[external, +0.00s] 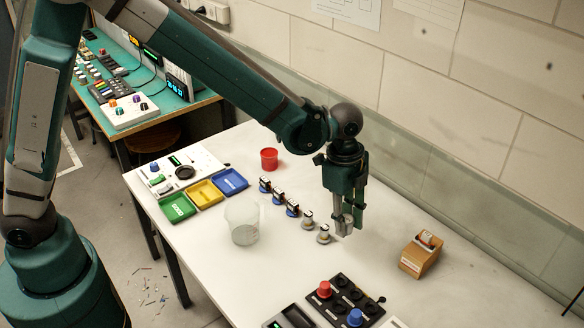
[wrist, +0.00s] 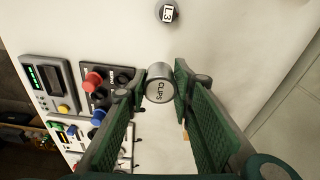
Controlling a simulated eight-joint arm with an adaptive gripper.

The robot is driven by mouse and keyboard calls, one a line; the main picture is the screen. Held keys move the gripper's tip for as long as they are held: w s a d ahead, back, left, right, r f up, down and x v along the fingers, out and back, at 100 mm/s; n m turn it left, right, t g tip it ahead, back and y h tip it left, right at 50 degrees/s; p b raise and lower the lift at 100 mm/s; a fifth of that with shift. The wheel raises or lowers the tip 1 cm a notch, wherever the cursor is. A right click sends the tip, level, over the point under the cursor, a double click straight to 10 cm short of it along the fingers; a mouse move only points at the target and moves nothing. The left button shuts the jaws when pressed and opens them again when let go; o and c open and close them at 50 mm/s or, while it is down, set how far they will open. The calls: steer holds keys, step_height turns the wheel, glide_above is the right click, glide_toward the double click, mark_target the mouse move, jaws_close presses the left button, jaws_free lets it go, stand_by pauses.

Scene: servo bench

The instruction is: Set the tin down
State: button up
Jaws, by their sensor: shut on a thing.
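The tin is a small silver cylinder with "CLIPS" on its lid (wrist: 158,92). It sits between the two fingertips of my gripper (wrist: 160,82) in the wrist view, lid toward the camera. In the external view my gripper (external: 347,222) points straight down over the right half of the white table (external: 270,285). The grey tin (external: 345,226) shows only in part between the fingers there. Whether its underside touches the table or hangs just above it cannot be told.
A black panel with red and blue knobs (external: 345,299) is in front.

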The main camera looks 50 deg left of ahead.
glide_above(343, 256)
steer(key=shift+a+f, duration=0.15)
steer(key=shift+f, duration=2.95)
steer(key=shift+f, duration=1.9)
steer(key=shift+f+b, duration=0.15)
steer(key=shift+b, duration=0.25)
steer(key=o, duration=0.9)
steer(key=shift+s+a+r+p, duration=0.15)
steer(key=shift+a+r, duration=0.1)
steer(key=shift+r, duration=1.8)
steer(key=shift+w+a+r+p, duration=0.15)
steer(key=shift+a+r, duration=0.1)
steer(key=shift+r, duration=1.8)
steer(key=shift+s+a+r+p, duration=0.15)
steer(key=shift+a+r, duration=0.1)
steer(key=shift+r, duration=1.8)
